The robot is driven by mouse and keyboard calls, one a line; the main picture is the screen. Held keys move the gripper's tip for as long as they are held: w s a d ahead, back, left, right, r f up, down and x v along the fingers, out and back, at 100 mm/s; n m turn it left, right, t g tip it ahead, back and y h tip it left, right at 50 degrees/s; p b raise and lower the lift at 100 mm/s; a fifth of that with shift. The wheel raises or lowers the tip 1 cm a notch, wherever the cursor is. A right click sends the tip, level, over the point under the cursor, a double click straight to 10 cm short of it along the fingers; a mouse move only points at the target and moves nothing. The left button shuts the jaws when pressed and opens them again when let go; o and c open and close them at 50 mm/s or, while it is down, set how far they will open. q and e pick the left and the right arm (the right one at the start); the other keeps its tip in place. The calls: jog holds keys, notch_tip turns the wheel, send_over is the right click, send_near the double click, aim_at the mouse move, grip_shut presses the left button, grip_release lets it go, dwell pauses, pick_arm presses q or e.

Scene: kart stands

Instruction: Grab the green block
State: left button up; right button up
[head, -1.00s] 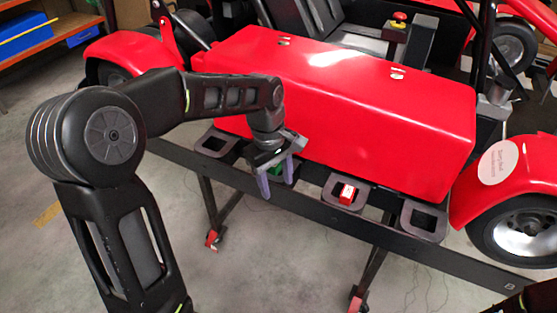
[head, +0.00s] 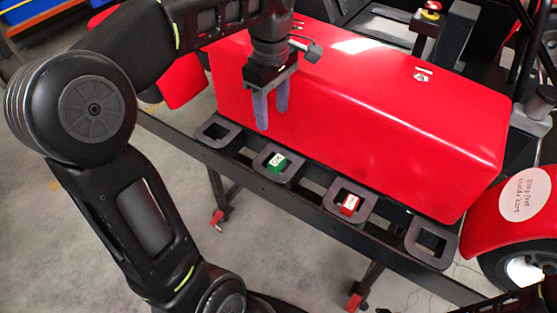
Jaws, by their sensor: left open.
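The green block (head: 277,163) sits in a dark square holder on the black rail, second from the left. Its top face is pale with a mark on it. My left gripper (head: 272,122) is open and empty, with its two bluish fingers pointing down. It hangs above the green block and slightly to its left, apart from it, in front of the red kart body.
A red block (head: 349,205) sits in the third holder. The leftmost holder (head: 216,131) and the rightmost holder (head: 432,243) are empty. The red kart body (head: 360,120) rises right behind the rail (head: 325,211). A red fender with a white label (head: 524,194) stands at the right.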

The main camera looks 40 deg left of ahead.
pick_arm(q)
send_over(273, 158)
notch_tip(273, 158, down, 9)
jog(key=shift+f, duration=0.2)
dwell(0.3)
jog(key=shift+f+p, duration=0.3)
jog(key=shift+f, duration=2.85)
jog(key=shift+c, duration=0.2)
jog(key=c, duration=1.1)
